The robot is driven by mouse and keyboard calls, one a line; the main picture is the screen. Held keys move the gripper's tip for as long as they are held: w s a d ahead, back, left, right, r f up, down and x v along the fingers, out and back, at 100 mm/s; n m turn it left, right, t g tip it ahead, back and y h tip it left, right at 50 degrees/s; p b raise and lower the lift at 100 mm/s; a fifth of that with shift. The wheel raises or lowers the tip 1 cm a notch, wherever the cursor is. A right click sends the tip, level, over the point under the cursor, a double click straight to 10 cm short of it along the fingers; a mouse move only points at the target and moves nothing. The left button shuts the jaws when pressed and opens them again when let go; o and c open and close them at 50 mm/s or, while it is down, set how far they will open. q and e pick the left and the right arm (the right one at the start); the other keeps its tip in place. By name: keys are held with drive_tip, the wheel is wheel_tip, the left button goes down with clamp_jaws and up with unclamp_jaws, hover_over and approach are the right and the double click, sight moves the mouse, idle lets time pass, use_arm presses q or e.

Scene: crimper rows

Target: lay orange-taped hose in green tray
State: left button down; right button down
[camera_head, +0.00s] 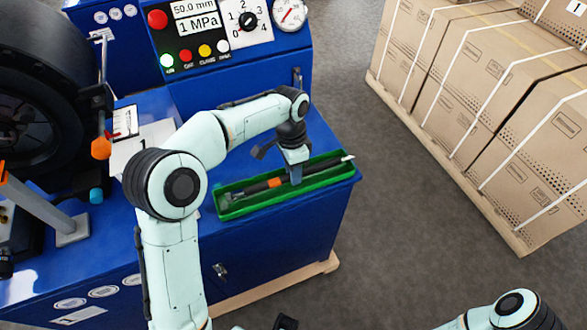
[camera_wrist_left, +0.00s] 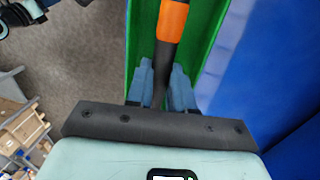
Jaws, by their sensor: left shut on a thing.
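The green tray (camera_head: 298,194) lies on the blue machine's top near its front right corner. The dark hose (camera_head: 256,188) with orange tape (camera_head: 274,182) lies lengthwise within the tray's outline. Its pale right tip is at the tray's right end, at or over the rim. My left gripper (camera_head: 295,177) points down into the tray, shut on the hose just right of the tape. In the left wrist view, the blue fingers (camera_wrist_left: 161,82) are on both sides of the hose (camera_wrist_left: 164,53), with green tray (camera_wrist_left: 207,40) around. Whether the hose touches the tray floor cannot be told.
The blue machine (camera_head: 270,235) has a control panel at the back and a black wheel-like drum (camera_head: 45,90) at left. Papers (camera_head: 140,142) lie left of the tray. Strapped cardboard boxes (camera_head: 480,90) stand on a pallet at right. Grey floor between is clear.

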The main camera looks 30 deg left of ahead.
use_arm(q)
drive_tip(key=shift+f+b, duration=0.35)
drive_tip(key=shift+f, duration=0.4)
use_arm(e)
drive_tip(key=shift+s+f, duration=0.15)
drive_tip(key=shift+f, duration=0.35)
use_arm(q)
drive_tip(key=c, duration=0.9)
unclamp_jaws()
drive_tip(key=shift+f, duration=0.1)
use_arm(e)
drive_tip(key=shift+r, duration=0.1)
use_arm(q)
drive_tip(key=shift+w+r+p, duration=0.1)
drive_tip(key=shift+r+p, duration=2)
drive_tip(key=shift+r, duration=1)
use_arm(e)
drive_tip(key=r, duration=0.1)
drive_tip(key=w+r, duration=0.1)
drive_tip(key=r, duration=0.1)
drive_tip(key=w+r, duration=0.1)
drive_tip(key=shift+w+r, duration=0.2)
drive_tip(key=shift+r, duration=0.1)
drive_tip(key=shift+s, duration=0.15)
